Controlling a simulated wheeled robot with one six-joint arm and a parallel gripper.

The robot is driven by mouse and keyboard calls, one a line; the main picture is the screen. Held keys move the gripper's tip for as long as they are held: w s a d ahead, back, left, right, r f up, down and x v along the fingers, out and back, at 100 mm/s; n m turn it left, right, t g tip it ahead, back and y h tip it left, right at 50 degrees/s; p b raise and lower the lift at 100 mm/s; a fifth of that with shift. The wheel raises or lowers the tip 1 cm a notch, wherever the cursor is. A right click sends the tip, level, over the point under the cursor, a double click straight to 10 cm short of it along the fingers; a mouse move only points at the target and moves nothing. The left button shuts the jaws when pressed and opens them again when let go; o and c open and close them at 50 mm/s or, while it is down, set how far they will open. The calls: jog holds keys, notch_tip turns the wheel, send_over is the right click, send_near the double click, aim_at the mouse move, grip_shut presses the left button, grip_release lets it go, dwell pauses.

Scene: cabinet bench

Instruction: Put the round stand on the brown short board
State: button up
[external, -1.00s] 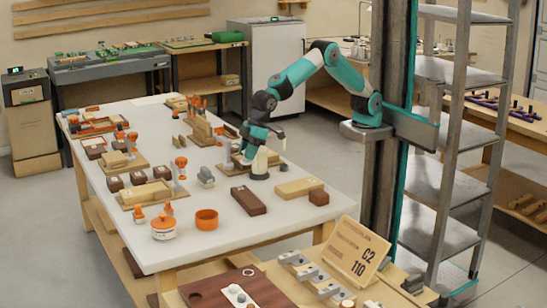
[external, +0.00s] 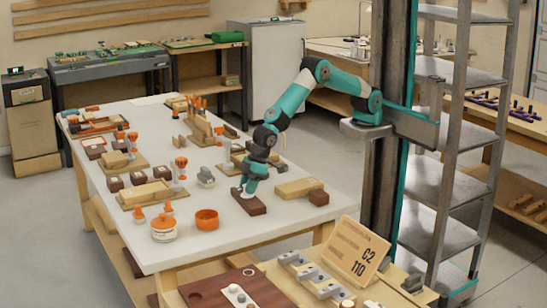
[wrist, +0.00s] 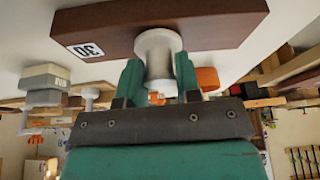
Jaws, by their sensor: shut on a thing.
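The round stand (wrist: 157,48) is a pale grey, spool-like piece with a wide round end. My gripper (wrist: 160,80) is shut on it, with one green finger on each side. The brown short board (wrist: 215,17) is a dark red-brown block labelled 30, and the stand's wide end is at its face. In the external view my gripper (external: 250,184) points down over the brown board (external: 254,208), and the stand is mostly hidden there. I cannot tell whether stand and board touch or a small gap remains.
A light wooden block (external: 298,187) and a small dark block (external: 319,198) lie right of the board. A grey piece (external: 206,177) stands to its left. An orange ring (external: 206,219) and a white-and-orange jar (external: 164,229) stand at the front left.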

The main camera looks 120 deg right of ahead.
jog(key=shift+f, duration=0.1)
jog(key=o, duration=0.5)
jog(key=shift+f, duration=0.1)
jog(key=o, duration=0.4)
jog(key=shift+s+r, duration=0.1)
jog(key=shift+r, duration=0.45)
jog(key=s+a+r+n+y, duration=0.1)
jog(key=s+a+r, duration=0.1)
jog(key=s+r, duration=1)
jog(key=s+a+r+n+g+y, duration=0.1)
jog(key=s+r+n, duration=0.1)
jog(key=s, duration=0.8)
jog(key=s+r+n+g+y, duration=0.1)
jog(key=s+r+n+g, duration=0.1)
jog(key=s, duration=0.9)
jog(key=s+a+r+n+g+y+b, duration=0.1)
jog(key=s+r, duration=0.3)
jog(key=s, duration=0.6)
jog(key=shift+s+a+r+n+g, duration=0.15)
jog(key=shift+s+a+n+g, duration=0.15)
jog(key=shift+n, duration=0.2)
